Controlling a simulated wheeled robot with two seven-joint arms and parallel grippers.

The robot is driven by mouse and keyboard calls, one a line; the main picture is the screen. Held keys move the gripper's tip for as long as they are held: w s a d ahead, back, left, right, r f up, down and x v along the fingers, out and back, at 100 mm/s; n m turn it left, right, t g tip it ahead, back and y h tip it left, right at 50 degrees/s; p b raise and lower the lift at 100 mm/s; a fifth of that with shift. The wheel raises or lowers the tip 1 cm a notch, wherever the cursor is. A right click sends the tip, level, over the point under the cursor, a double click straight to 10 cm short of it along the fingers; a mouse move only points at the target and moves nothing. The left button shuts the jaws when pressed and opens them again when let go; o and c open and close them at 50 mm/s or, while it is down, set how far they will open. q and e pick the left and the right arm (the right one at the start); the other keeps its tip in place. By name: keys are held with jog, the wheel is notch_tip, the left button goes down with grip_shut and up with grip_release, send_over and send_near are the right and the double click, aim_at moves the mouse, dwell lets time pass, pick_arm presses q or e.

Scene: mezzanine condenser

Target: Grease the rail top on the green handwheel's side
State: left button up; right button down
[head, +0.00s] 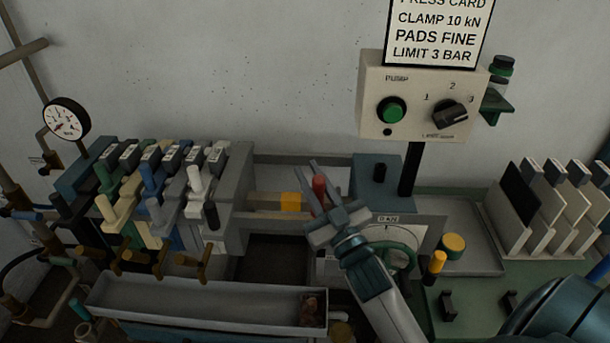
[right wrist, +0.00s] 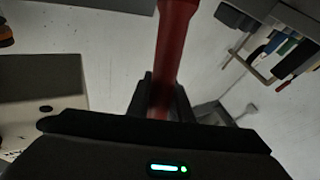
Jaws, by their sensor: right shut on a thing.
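My right gripper (head: 318,198) is shut on a red stick (head: 319,187), above the gap between the filter plates and the blue-grey block. The red stick also shows between the fingers in the right wrist view (right wrist: 172,50). The green handwheel (head: 408,257) is on the near side of the press, partly hidden behind my right arm. A grey rail (head: 300,160) runs along the far side of the gap. A tan bar (head: 265,201) with a yellow-orange part (head: 290,201) lies nearer. The near rail is largely hidden by my gripper and arm. My left gripper is out of view.
Upright plates with handles (head: 160,190) stand left of the gap. A long grey tray (head: 200,301) lies in front. The pump control box (head: 420,100) stands on a black post behind. A yellow-capped pot (head: 453,245) and a yellow-topped bottle (head: 437,262) stand to the right.

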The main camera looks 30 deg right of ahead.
dwell(0.3)
jog(key=shift+w+a+p, duration=0.15)
jog(key=shift+w+a, duration=0.4)
jog(key=shift+a, duration=0.2)
jog(key=shift+w+a+p, duration=0.15)
jog(key=shift+w+a, duration=0.35)
jog(key=shift+a, duration=0.25)
jog(key=shift+w+a, duration=0.5)
jog(key=shift+a, duration=0.25)
jog(key=shift+w+a, duration=0.5)
jog(key=shift+a, duration=0.25)
jog(key=shift+w+a+r, duration=0.1)
jog(key=shift+w+a, duration=0.4)
jog(key=shift+a, duration=0.25)
jog(key=shift+w+a, duration=0.5)
jog(key=shift+a, duration=0.25)
